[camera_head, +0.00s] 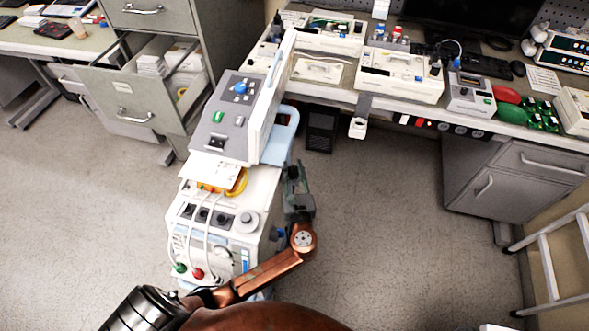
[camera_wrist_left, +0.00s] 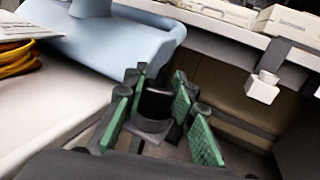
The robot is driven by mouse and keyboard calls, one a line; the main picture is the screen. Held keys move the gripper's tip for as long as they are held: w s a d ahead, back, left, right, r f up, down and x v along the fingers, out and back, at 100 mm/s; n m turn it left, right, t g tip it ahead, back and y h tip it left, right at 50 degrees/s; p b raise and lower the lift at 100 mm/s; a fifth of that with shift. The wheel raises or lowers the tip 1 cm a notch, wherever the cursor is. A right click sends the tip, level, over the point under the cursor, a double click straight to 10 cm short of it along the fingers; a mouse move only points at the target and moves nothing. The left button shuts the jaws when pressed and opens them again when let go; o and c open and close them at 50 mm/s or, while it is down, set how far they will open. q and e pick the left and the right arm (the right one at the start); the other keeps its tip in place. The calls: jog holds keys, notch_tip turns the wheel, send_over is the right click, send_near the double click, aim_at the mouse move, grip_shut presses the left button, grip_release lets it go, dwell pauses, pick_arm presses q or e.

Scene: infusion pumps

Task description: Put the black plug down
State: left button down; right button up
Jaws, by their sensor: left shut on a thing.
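My left gripper (camera_head: 297,176) is beside the right side of the white medical cart (camera_head: 262,192), below its blue handle. In the left wrist view, its green-padded fingers (camera_wrist_left: 160,98) are shut on the black plug (camera_wrist_left: 154,103), a small dark round piece between the pads. The plug is held in the air, with the cart to its left and the workbench beyond. In the head view I cannot make out the plug among the dark finger parts. My right gripper is not in view.
The workbench (camera_head: 345,92) at the back carries several pumps and boxes. A white socket-like box (camera_head: 358,128) hangs at its front edge. A filing cabinet (camera_head: 140,95) has an open drawer at the left. Grey floor right of the cart is clear. A white ladder (camera_head: 548,270) stands far right.

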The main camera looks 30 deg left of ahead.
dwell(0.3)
pick_arm(q)
jog(key=c, duration=1.6)
grip_release()
jog(key=shift+f, duration=0.1)
jog(key=shift+s+d, duration=0.1)
jog(key=shift+s, duration=0.05)
jog(key=p+v, duration=0.2)
jog(key=v, duration=0.9)
jog(key=shift+s+d+p, duration=0.25)
jog(key=shift+p, duration=0.1)
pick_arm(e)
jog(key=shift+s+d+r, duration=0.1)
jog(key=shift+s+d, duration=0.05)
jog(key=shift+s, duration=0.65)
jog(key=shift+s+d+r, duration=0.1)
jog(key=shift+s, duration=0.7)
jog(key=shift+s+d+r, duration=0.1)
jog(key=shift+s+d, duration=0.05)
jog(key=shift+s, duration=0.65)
pick_arm(q)
jog(key=shift+r, duration=0.2)
